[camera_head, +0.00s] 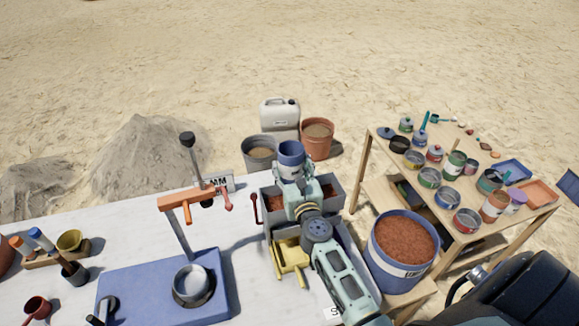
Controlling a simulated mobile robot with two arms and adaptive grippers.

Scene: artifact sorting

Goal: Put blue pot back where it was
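A blue pot (290,154) with a pale band and an open top is upright in my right gripper (292,174). The gripper's fingers close around its lower part. The pot is above the back part of a grey box (331,190) with reddish soil in it. The arm comes in from the bottom, right of the middle, and hides part of the box. My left gripper is not in view. On the wooden table (372,165) at the right are several small pots, tins and lids in blue, green, red and dark colours.
A large blue bucket (371,255) of reddish soil stands between the tables. On the white table (245,245), a blue-based stand (133,290) with an orange arm is left of my arm. A grey bucket (246,149), terracotta bucket (328,148) and white canister (279,114) stand behind.

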